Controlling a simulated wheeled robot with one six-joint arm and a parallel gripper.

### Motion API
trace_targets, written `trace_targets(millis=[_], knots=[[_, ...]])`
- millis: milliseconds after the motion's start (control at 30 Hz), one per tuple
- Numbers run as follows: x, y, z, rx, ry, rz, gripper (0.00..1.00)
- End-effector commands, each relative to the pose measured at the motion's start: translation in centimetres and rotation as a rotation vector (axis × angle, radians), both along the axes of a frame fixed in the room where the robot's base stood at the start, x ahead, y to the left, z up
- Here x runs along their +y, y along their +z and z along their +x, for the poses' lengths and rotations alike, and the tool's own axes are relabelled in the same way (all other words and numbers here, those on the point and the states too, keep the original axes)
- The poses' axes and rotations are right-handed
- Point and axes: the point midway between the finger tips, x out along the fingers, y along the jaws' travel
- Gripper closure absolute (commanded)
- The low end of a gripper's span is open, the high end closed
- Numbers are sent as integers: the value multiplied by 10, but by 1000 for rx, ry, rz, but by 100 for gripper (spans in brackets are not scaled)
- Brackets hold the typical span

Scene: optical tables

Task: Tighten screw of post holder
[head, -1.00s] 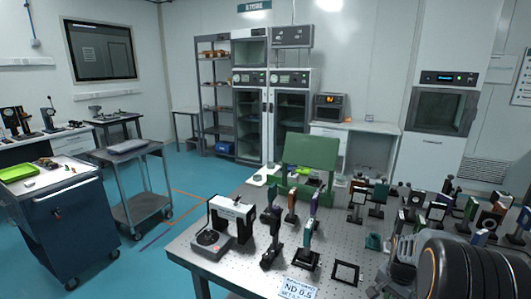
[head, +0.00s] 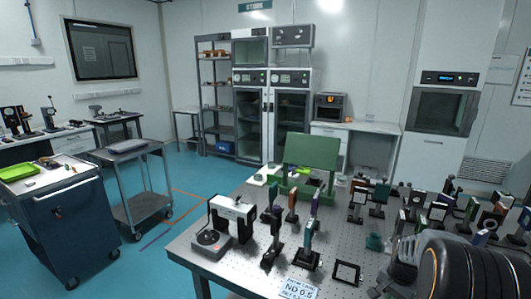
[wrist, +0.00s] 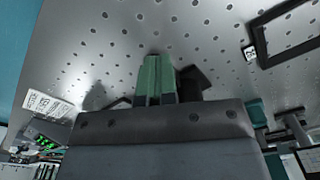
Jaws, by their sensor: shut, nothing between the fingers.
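My gripper (wrist: 157,80) shows in the wrist view as two green fingers side by side, closed together with nothing between them. It points at the perforated optical table top (wrist: 130,40). A dark part (wrist: 192,80) lies just right of and behind the fingers; I cannot tell whether it is a post holder base or whether they touch. In the head view several posts in holders stand on the optical table (head: 215,262), among them a dark one (head: 272,245) and one with a purple-topped mount (head: 310,235). No holder screw can be made out. My arm hides the table's right front.
A black square frame (head: 346,272) and an ND 0.5 card (head: 299,286) lie near the front edge. A grey instrument (head: 212,243) stands at the left edge, a green panel (head: 312,152) at the back. Many mounts crowd the right.

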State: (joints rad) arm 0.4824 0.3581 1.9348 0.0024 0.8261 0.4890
Motion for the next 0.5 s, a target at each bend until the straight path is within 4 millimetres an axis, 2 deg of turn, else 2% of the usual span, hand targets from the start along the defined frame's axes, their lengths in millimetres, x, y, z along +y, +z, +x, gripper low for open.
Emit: trace_targets(millis=[33, 500], knots=[[1, -14, -9, 31, -4, 13, 100], [-9, -14, -22, 36, -9, 12, 100]])
